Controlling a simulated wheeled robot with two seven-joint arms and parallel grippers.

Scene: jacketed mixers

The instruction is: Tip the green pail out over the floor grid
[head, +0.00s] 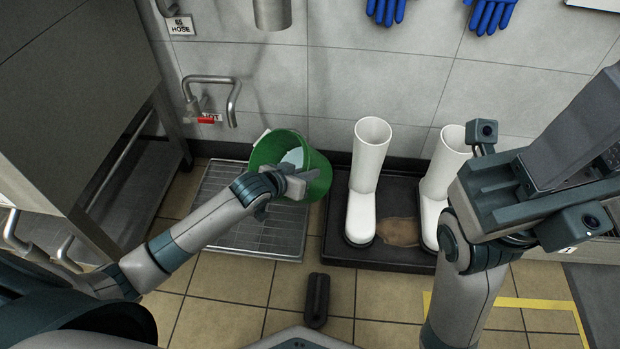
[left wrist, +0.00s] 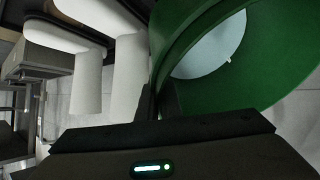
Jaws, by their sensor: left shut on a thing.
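The green pail (head: 319,163) is above the right back part of the floor grid (head: 226,222), its mouth facing me. Pale liquid or a pale bottom (head: 293,158) shows inside; I cannot tell which. My left gripper (head: 303,177) is shut on the pail's near rim side. In the left wrist view the pail (left wrist: 280,75) fills the upper right, with a pale round patch inside. Its exact tilt and underside are hidden. My right arm's end (head: 520,190) is raised at the right; its fingertips do not show.
A black tray (head: 390,256) with white boots (head: 366,175) and a brown patch stands right of the grid. A hot tap (head: 215,90) juts from the wall above the grid. A steel cabinet (head: 80,90) is at left. A small black object (head: 317,300) lies on the tiles.

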